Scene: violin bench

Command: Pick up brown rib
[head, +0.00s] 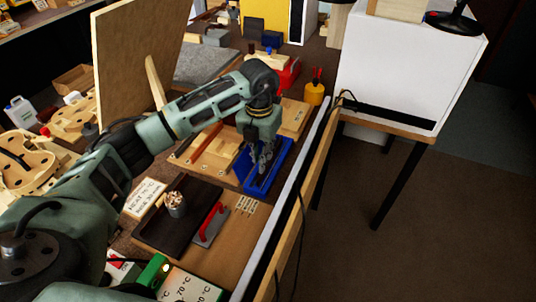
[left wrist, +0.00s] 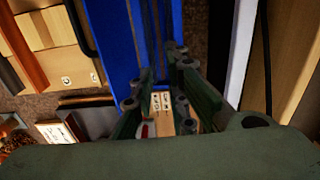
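A reddish-brown strip, which looks like the brown rib (head: 206,142), lies on a pale wooden board left of the blue tray (head: 281,160). In the left wrist view a brown strip (left wrist: 22,48) runs slantwise at the upper left. My left gripper (head: 263,166) points down over the blue tray, to the right of the strip and apart from it. Its fingers stand apart, and I see nothing held between them. In the left wrist view the blue tray (left wrist: 110,35) lies beneath the fingers. My right gripper is not in view.
A dark tray (head: 160,234) with a small cup (head: 175,204) and a red-handled tool (head: 210,224) are nearer. A tall wooden panel (head: 130,55) stands at the back left. A white box (head: 405,75) stands farther right.

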